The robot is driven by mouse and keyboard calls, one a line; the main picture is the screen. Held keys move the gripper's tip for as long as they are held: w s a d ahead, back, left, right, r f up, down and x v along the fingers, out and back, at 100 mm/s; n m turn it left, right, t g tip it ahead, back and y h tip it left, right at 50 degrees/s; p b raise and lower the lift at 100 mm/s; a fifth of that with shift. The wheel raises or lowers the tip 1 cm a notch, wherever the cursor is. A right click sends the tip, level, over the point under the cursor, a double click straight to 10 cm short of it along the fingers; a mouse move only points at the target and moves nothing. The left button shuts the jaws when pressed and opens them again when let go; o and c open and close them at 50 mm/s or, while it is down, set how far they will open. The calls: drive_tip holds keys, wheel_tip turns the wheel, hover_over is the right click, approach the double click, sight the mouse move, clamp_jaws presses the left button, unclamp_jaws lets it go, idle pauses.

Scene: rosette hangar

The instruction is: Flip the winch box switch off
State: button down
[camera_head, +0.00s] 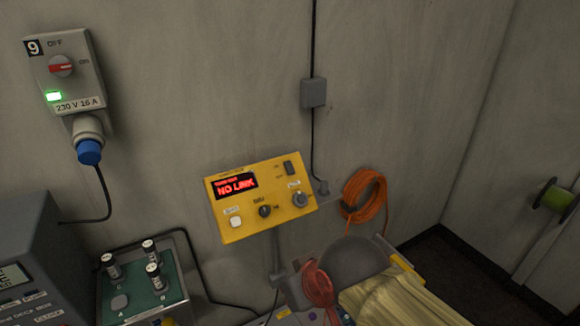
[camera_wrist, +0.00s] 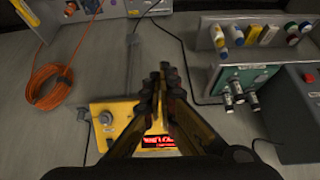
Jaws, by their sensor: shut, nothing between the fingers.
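The yellow box (camera_head: 262,197), which I take to be the winch box, is on the grey wall with a lit red "NO LINK" display (camera_head: 235,186). A dark rocker switch (camera_head: 290,168) sits at its upper right; its position is too small to read. A dark knob (camera_head: 264,211), a white button and a grey round fitting (camera_head: 299,200) are below. In the wrist view, upside down, the yellow box (camera_wrist: 100,108) is partly behind my gripper (camera_wrist: 163,72). My gripper is shut and empty; its fingers hide the box's middle, and the rocker switch does not show there. My gripper is not in the head view.
A grey switch box (camera_head: 82,80) marked 9 has a red rotary handle and green light. An orange cable coil (camera_head: 363,200) hangs right of the yellow box. Below are a green panel (camera_head: 133,292), a red strap (camera_head: 318,283) and a grey dome (camera_head: 350,262).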

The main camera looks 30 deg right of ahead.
sight(289, 168)
drive_tip(key=w+d+r+t+p, duration=0.1)
drive_tip(key=w+r+t+p, duration=0.15)
drive_tip(key=w, duration=0.55)
drive_tip(key=w+d+r+m+t+h+p, duration=0.1)
drive_tip(key=w+d+r+p, duration=0.1)
drive_tip(key=w+r+p, duration=0.35)
drive_tip(key=w+d+r+t+p, duration=0.1)
drive_tip(key=w+p, duration=0.1)
drive_tip(key=w, duration=0.8)
drive_tip(key=w+d+m+t+h+p, duration=0.1)
drive_tip(key=w+d+h+p, duration=0.2)
drive_tip(key=d, duration=0.4)
drive_tip(key=w+d+r+m+t+h+p, duration=0.1)
drive_tip(key=w+d+h+p, duration=0.3)
drive_tip(key=d, duration=0.4)
drive_tip(key=shift+w+r+p, duration=0.25)
drive_tip(key=shift+w+p, duration=0.25)
drive_tip(key=shift+p, duration=0.05)
drive_tip(key=shift+d, duration=0.1)
drive_tip(key=shift+t, duration=0.25)
drive_tip(key=shift+w+f+b, duration=1.2)
drive_tip(key=shift+w+f, duration=0.25)
drive_tip(key=shift+f, duration=0.25)
drive_tip(key=shift+w+f+b, duration=1.15)
drive_tip(key=shift+w+f, duration=0.25)
drive_tip(key=shift+f, duration=0.3)
